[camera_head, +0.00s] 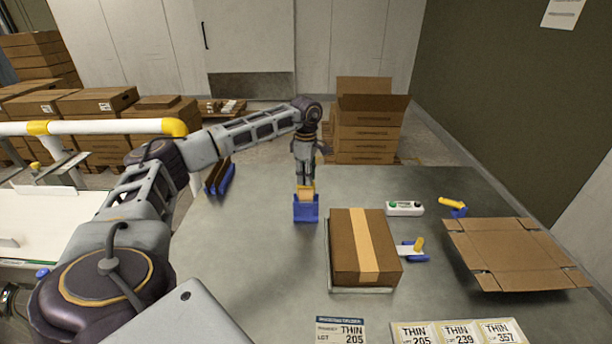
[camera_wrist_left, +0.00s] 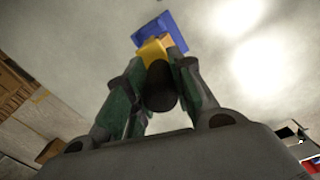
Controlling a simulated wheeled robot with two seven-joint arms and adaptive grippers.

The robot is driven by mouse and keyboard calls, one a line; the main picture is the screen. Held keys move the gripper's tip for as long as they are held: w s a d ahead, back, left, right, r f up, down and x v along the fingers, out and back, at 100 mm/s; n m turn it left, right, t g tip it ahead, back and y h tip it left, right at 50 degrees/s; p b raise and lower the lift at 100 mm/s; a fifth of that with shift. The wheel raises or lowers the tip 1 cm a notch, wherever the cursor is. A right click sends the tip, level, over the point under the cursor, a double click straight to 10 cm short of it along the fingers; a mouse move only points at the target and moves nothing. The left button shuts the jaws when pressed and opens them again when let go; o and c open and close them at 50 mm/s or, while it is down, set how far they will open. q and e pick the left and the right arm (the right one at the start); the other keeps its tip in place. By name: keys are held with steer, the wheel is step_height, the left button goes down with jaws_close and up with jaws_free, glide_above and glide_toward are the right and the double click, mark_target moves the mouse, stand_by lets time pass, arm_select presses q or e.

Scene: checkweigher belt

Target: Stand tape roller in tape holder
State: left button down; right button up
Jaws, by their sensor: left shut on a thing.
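My left gripper (camera_head: 305,182) points down over the far middle of the grey table and is shut on the tape roller. In the left wrist view the fingers (camera_wrist_left: 158,92) close around its black handle (camera_wrist_left: 160,88). The roller's yellow part (camera_wrist_left: 152,52) shows beyond the fingers. In the head view its tan and yellow part (camera_head: 305,193) sits at the top of the blue tape holder (camera_head: 306,212). Blue also shows past the yellow part in the left wrist view (camera_wrist_left: 168,30). I cannot tell whether the roller rests on the holder's bottom. My right gripper is not in view.
A taped carton (camera_head: 345,245) stands right of the holder. A yellow and blue tool (camera_head: 416,248), a white button box (camera_head: 404,208), another yellow and blue tool (camera_head: 453,206) and flat cardboard (camera_head: 515,250) lie further right. Label cards (camera_head: 455,333) lie in front.

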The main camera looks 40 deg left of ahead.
mark_target(306, 189)
arm_select(q)
steer(key=shift+f, duration=0.45)
steer(key=shift+f+b, duration=0.4)
steer(key=shift+f, duration=0.2)
steer(key=shift+f+b, duration=0.3)
steer(key=shift+f, duration=0.85)
steer(key=shift+f+b, duration=0.45)
steer(key=shift+f, duration=0.2)
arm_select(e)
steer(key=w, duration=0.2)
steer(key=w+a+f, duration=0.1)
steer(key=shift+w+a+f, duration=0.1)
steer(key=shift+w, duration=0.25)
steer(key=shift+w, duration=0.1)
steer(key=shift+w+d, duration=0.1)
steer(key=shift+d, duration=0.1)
